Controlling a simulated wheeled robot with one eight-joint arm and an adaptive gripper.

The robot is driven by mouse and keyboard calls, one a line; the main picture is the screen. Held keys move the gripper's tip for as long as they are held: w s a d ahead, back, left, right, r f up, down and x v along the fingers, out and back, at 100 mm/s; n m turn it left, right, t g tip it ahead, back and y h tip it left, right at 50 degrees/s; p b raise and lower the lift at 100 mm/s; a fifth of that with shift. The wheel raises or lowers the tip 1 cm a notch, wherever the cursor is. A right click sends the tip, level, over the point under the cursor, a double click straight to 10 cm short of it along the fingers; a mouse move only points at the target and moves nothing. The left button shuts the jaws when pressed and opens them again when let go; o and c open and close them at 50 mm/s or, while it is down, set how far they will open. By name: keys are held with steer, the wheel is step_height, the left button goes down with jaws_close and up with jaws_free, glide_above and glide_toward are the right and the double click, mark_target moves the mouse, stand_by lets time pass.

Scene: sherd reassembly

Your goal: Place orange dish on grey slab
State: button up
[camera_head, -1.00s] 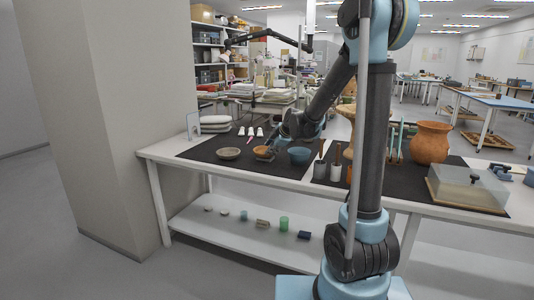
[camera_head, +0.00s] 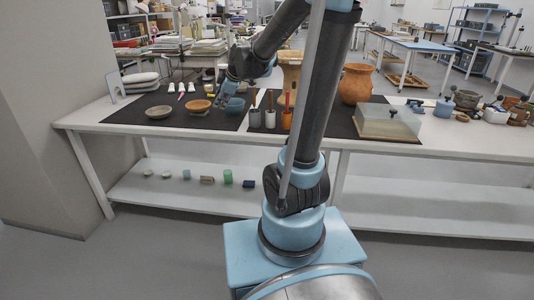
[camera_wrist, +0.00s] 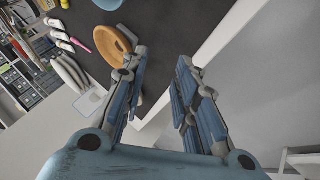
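The orange dish (camera_head: 199,106) sits on the dark mat, between a grey bowl and a blue bowl. My gripper (camera_head: 219,101) hangs just right of the dish, close to the blue bowl. In the wrist view the dish (camera_wrist: 110,46) lies beyond the left finger, which partly covers its rim; contact cannot be told. My gripper (camera_wrist: 164,62) is open there, with nothing between its fingers. I cannot pick out a grey slab with certainty; a pale flat stack (camera_head: 140,80) lies at the table's back left.
The grey bowl (camera_head: 160,112) is left of the dish, the blue bowl (camera_head: 236,105) right. Tool cups (camera_head: 270,119), clay vases (camera_head: 356,84) and a clear-covered case (camera_head: 388,124) stand farther right. A wall pillar (camera_head: 55,110) flanks the table's left end. The front table strip is clear.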

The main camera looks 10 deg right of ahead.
steer(key=s+d+f+m+g+h, duration=0.1)
steer(key=s+d+f+m, duration=0.3)
steer(key=s, duration=0.7)
steer(key=s+d+f+m+g+h, duration=0.1)
steer(key=s+d+f+m, duration=0.3)
steer(key=s, duration=0.6)
steer(key=s+d+f+m+g+h, duration=0.2)
steer(key=s+d+f+m, duration=0.2)
steer(key=s+d+m, duration=0.3)
steer(key=s+m, duration=0.1)
steer(key=s, duration=0.3)
steer(key=shift+s+d+g, duration=0.3)
steer(key=shift+d, duration=0.1)
steer(key=shift+o, duration=0.4)
